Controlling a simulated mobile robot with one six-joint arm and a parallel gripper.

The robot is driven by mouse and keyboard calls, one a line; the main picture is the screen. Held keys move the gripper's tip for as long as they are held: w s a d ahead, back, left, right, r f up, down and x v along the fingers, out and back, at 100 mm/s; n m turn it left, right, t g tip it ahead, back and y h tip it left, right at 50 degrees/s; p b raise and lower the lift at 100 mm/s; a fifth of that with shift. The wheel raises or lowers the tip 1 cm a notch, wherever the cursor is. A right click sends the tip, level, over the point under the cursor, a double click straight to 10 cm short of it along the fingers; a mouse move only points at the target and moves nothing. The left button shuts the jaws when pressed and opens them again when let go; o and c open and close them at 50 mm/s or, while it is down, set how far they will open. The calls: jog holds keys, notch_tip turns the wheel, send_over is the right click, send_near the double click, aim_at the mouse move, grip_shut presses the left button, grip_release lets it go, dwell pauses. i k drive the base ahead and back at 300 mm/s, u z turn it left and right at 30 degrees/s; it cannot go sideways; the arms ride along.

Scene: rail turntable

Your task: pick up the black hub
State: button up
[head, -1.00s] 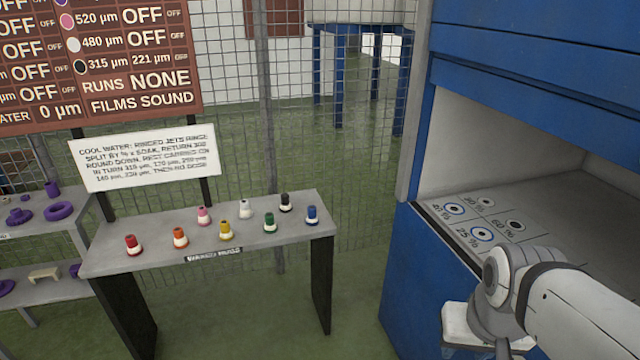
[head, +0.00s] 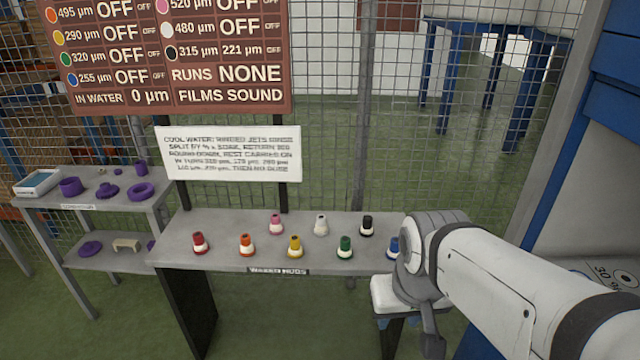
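The black hub (head: 367,226) stands upright in the back row of the grey table, at its right end. It has a black top and a pale lower part. My arm reaches in from the right, with its wrist in front of the table's right end. My gripper (head: 398,322) appears to be the pale block with small blue parts below the wrist, nearer to the camera than the hub. I see nothing held, but its fingers are too unclear to tell open or shut.
Red (head: 200,243), orange (head: 247,246), yellow (head: 295,247), green (head: 345,248), pink (head: 276,225) and white hubs (head: 321,225) share the table (head: 220,262). A blue hub (head: 392,246) is partly behind my wrist. A shelf (head: 110,258) with purple parts stands left. Wire mesh rises behind.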

aim_at(366, 230)
jog(key=z, duration=0.05)
jog(key=i, duration=1.15)
jog(key=z, duration=0.7)
